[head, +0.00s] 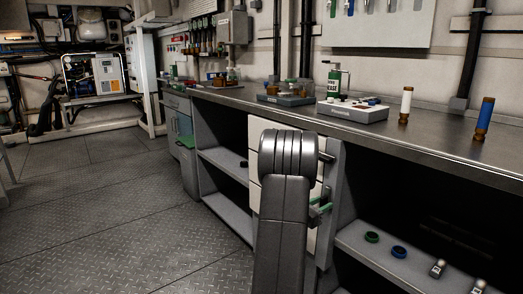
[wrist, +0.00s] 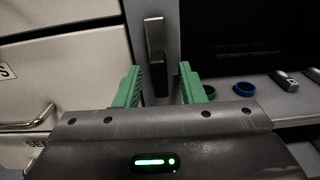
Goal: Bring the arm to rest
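My gripper (wrist: 160,67) is open, with its two green fingers apart and nothing held between them. A dark upright handle or latch (wrist: 155,48) on a grey post shows in the gap between the fingers. I cannot tell whether the fingers touch it. In the head view my gripper (head: 321,208) is in front of the bench, beside a pale drawer front, partly hidden behind my own arm.
Pale drawers (wrist: 60,60) with a metal handle are at left in the wrist view. An open shelf (head: 385,258) holds a green ring (head: 372,237), a blue ring (head: 398,252) and metal fittings. The bench top (head: 440,140) carries bottles and trays. The floor (head: 130,220) at left is clear.

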